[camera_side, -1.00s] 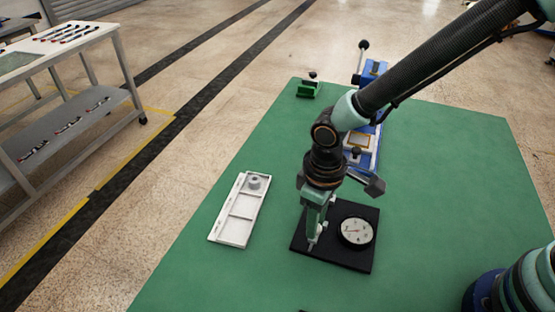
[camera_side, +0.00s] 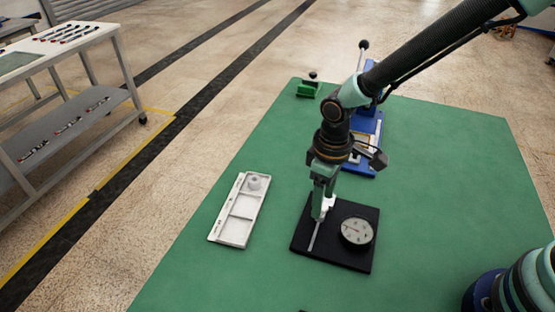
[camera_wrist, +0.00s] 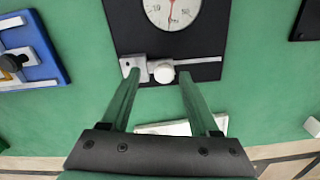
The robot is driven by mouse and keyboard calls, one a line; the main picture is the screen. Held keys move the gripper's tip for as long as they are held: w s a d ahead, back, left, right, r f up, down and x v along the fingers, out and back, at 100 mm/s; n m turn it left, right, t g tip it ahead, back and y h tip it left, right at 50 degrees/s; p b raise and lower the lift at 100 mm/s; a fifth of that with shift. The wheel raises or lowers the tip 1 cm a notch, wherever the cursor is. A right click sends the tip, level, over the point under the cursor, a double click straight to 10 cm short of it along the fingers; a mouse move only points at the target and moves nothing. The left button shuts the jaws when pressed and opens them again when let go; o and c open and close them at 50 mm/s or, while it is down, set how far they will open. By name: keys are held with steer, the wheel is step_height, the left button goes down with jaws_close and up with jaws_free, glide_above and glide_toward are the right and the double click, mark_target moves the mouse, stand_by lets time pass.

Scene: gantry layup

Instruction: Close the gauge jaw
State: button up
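The gauge is a black plate (camera_side: 335,258) with a round white dial (camera_side: 357,231) and a pale rail (camera_side: 314,236) along its left side. In the wrist view the rail (camera_wrist: 200,61) runs crosswise, with a grey block (camera_wrist: 133,66) and a sliding jaw with a round white knob (camera_wrist: 163,73) at its left end. The dial (camera_wrist: 172,9) is partly cut off there. My gripper (camera_side: 320,212) is over the rail's far end. In the wrist view my gripper (camera_wrist: 158,76) has its fingers apart, with the knob between them. Contact cannot be told.
A white compartment tray (camera_side: 236,217) holding a grey round part lies left of the gauge. A blue fixture with a lever (camera_side: 369,125) stands behind, and a small green block (camera_side: 307,90) is at the back edge.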

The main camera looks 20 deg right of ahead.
step_height(320, 180, up, 12)
stand_by(0.6)
steer(key=s+d+r+m+t, duration=0.2)
steer(key=s+d+r+m, duration=0.1)
steer(key=d, duration=0.6)
steer(key=s+d+r+m+t, duration=0.3)
steer(key=d+r, duration=0.3)
steer(key=d, duration=0.3)
steer(key=shift+s+d+m+t, duration=0.3)
steer(key=shift+s+m, duration=0.1)
